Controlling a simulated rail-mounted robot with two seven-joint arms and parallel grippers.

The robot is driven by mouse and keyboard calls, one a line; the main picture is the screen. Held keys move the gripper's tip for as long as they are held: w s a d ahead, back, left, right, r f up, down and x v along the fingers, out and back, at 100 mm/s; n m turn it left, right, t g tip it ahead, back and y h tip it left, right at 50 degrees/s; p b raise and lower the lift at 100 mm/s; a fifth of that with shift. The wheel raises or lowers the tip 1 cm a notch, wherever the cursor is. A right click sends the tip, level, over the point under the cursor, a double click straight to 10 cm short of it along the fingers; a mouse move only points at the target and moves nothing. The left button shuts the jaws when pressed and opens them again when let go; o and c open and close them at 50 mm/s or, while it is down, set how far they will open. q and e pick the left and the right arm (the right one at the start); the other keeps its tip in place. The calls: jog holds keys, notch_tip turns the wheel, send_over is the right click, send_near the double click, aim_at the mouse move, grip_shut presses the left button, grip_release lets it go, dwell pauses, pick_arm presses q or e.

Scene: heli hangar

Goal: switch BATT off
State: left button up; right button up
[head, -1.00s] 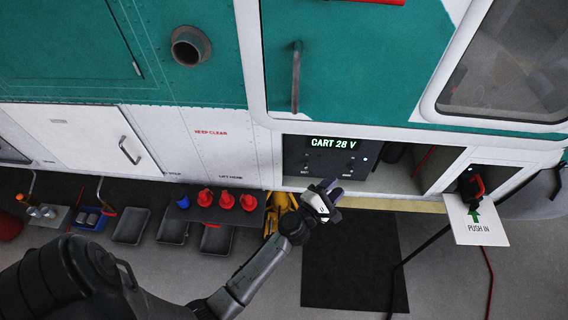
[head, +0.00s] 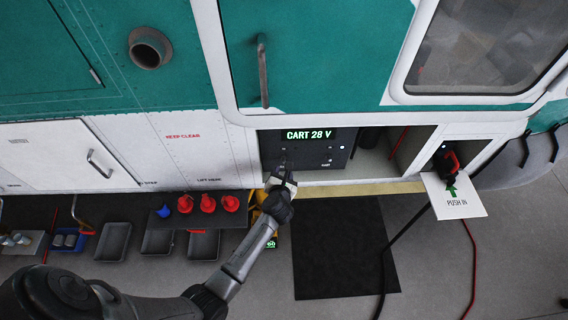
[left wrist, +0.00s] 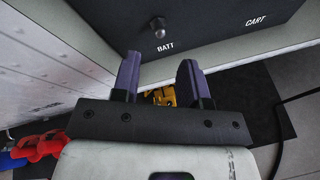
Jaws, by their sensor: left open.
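The dark switch panel (head: 306,150) sits in an open bay of the helicopter's side, with a lit green "CART 28 V" readout (head: 309,134). In the left wrist view the BATT toggle switch (left wrist: 158,24) is a small knob above the "BATT" label, with the "CART" label to its right. My left gripper (head: 284,168) is in front of the panel's lower left. In the left wrist view its two purple fingers (left wrist: 160,75) are apart with nothing between them, just below the BATT switch and not touching it. I cannot tell the toggle's position. My right gripper is not in view.
A red-handled plug (head: 449,160) sits in a bay at right above a white "PUSH IN" card (head: 456,196). A dark cable hangs near it. A dark mat (head: 340,250) lies on the floor.

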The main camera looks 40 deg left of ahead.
aim_at(284, 160)
pick_arm(q)
jog(key=b+x, duration=0.1)
jog(key=x, duration=0.6)
jog(key=shift+w+a+f+b, duration=0.1)
jog(key=shift+w+b, duration=0.1)
jog(key=shift+b, duration=0.1)
jog(key=shift+c, duration=0.4)
grip_shut()
